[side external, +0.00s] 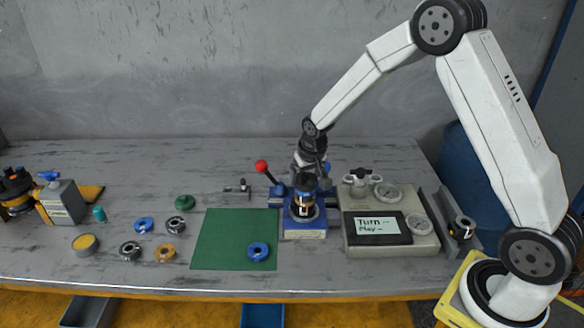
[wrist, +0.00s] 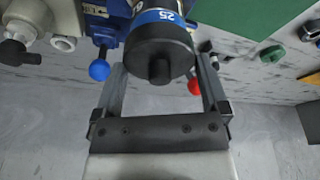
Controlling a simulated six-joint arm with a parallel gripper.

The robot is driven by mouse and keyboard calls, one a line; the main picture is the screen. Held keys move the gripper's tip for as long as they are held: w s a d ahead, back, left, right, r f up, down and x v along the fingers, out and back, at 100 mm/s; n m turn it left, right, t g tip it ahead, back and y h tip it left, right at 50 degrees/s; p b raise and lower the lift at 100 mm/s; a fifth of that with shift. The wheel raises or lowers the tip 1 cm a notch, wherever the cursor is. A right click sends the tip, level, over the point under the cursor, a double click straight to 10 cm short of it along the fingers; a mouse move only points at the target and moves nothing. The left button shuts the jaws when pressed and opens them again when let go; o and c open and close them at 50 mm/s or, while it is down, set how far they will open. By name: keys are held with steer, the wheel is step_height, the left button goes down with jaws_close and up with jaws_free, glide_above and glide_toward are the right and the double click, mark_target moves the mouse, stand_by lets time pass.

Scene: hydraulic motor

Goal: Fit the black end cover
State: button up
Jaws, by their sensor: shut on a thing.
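The black end cover (wrist: 158,48) is a dark round cap with a central stub, and it sits between the two fingers of my gripper (wrist: 160,72) in the wrist view. A blue band marked 25 shows just beyond it. In the side external view my gripper (side external: 307,172) is shut on the cover, above the blue fixture (side external: 304,230). I cannot tell whether the cover is fully seated.
A red-knobbed lever (side external: 262,167) stands left of the fixture. A grey test box (side external: 410,240) with gauges and a screen stands close on the right. A green mat (side external: 215,240) carries a blue ring (side external: 258,251). Several loose rings and bearings lie further left.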

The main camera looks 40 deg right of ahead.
steer(key=shift+f, duration=0.4)
stand_by(0.3)
steer(key=o, duration=1.2)
steer(key=shift+r, duration=0.1)
steer(key=shift+r, duration=2.3)
steer(key=s+a+n, duration=0.1)
steer(key=s+a, duration=0.1)
steer(key=s, duration=0.5)
steer(key=s+a+r+n, duration=0.1)
steer(key=s+a, duration=0.1)
steer(key=s, duration=0.5)
steer(key=s+a+n+y, duration=0.1)
steer(key=s+a, duration=0.1)
steer(key=s, duration=0.5)
steer(key=shift+s+a+r+n, duration=0.15)
steer(key=shift+a+r+n, duration=0.05)
steer(key=shift+a+n, duration=0.2)
